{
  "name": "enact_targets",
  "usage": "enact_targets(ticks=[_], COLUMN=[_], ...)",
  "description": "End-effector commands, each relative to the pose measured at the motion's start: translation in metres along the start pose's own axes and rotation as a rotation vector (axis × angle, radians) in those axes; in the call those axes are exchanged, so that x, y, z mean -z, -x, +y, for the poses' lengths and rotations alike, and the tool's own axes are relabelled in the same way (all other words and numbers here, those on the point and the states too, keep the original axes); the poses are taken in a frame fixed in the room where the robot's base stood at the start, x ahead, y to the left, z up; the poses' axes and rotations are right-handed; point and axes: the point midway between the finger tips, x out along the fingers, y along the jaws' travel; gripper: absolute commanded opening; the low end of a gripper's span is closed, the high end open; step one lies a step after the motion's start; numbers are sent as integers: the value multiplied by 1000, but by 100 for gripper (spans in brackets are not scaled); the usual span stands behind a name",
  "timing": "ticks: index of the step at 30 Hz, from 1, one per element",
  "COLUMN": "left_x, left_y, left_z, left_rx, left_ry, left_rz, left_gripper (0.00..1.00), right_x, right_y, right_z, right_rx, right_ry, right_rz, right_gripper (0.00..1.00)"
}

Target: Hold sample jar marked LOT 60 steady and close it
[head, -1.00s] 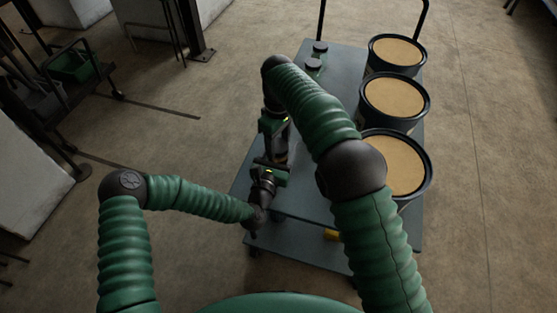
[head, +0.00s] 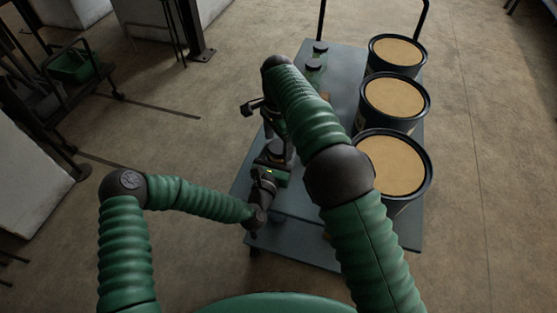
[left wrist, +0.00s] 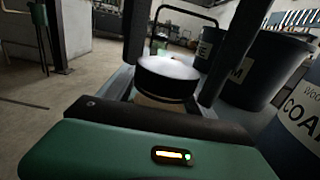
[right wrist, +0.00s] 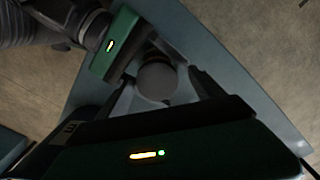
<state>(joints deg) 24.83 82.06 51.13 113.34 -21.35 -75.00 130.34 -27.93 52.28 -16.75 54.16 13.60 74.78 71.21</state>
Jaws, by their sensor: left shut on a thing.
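The sample jar, with its dark round lid (left wrist: 168,72) on top and a strip of pale body (left wrist: 160,104) below, stands upright in the left wrist view. The lid's round top also shows from above in the right wrist view (right wrist: 158,80). No LOT 60 mark is readable. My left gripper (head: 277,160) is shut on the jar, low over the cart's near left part. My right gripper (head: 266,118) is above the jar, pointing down. Its fingers stand apart on either side of the lid in the left wrist view, with gaps visible. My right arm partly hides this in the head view.
The blue-grey cart (head: 345,62) carries several wide black tubs with tan tops, such as the nearest one (head: 393,163), along its right side. Two dark-lidded green jars (head: 316,66) stand at the far left.

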Motion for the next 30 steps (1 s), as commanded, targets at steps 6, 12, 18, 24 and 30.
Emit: enact_targets(ticks=[6, 12, 18, 24, 30], left_x=[1, 1, 1, 1, 0], left_y=[0, 0, -1, -1, -1], left_z=[1, 2, 2, 3, 2], left_rx=[-2, -4, -5, -6, -6], left_ry=[1, 0, 0, 0, 0], left_rz=[1, 1, 1, 1, 1], left_gripper=[0, 0, 0, 0, 0], right_x=[0, 0, 1, 1, 0], right_y=[0, 10, 54, 97, 116], right_z=[1, 0, -1, -2, -2], right_rx=[-3, -2, 2, -1, -2], right_ry=[1, 2, 1, 1, 1], right_rz=[-1, -1, 1, 1, 0], right_gripper=[79, 79, 79, 79, 79])
